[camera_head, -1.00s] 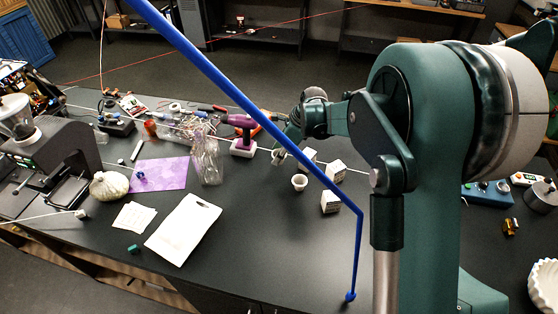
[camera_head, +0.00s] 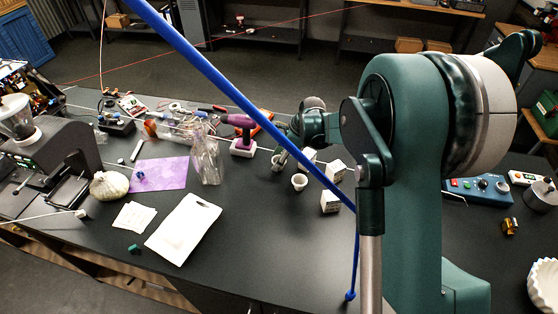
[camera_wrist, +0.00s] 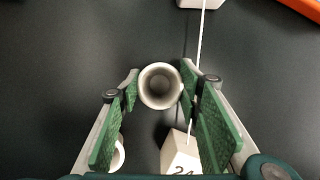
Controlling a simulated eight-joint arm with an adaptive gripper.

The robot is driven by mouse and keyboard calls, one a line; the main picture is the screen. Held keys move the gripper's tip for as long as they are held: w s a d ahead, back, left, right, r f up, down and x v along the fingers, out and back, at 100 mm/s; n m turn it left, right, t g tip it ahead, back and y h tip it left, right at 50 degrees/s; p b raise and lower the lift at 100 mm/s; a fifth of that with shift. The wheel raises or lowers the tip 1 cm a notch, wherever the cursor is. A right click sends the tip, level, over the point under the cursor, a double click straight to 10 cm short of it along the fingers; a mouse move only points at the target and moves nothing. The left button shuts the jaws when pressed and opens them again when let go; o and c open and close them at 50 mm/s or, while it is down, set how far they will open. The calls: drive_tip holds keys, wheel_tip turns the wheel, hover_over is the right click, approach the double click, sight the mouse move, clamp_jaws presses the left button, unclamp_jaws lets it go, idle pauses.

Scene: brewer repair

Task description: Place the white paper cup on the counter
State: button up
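A white paper cup (camera_wrist: 160,86) sits between the green-padded fingers of my gripper (camera_wrist: 158,88) in the wrist view, with a pad against each side and its open rim facing the camera. In the head view this cup (camera_head: 277,166) shows small and partly hidden at my gripper (camera_head: 281,160). Whether its base touches the black counter (camera_head: 265,235) cannot be told. A second white cup (camera_head: 300,182) stands upright on the counter just nearer the camera; in the wrist view it (camera_wrist: 118,156) is partly hidden behind the left finger.
White boxes (camera_head: 330,201) stand right of the cups; one (camera_wrist: 181,153) is close below the held cup in the wrist view. A purple drill (camera_head: 241,125) stands to the left. A thin white line runs past the cups. A white board (camera_head: 183,228) lies front left; the counter's front middle is clear.

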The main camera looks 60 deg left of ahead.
drive_tip(key=shift+f, duration=0.2)
drive_tip(key=o, duration=0.6)
drive_tip(key=shift+r, duration=0.1)
drive_tip(key=shift+r, duration=0.1)
drive_tip(key=shift+r, duration=0.15)
drive_tip(key=v, duration=1.2)
drive_tip(key=shift+w, duration=0.1)
idle(0.5)
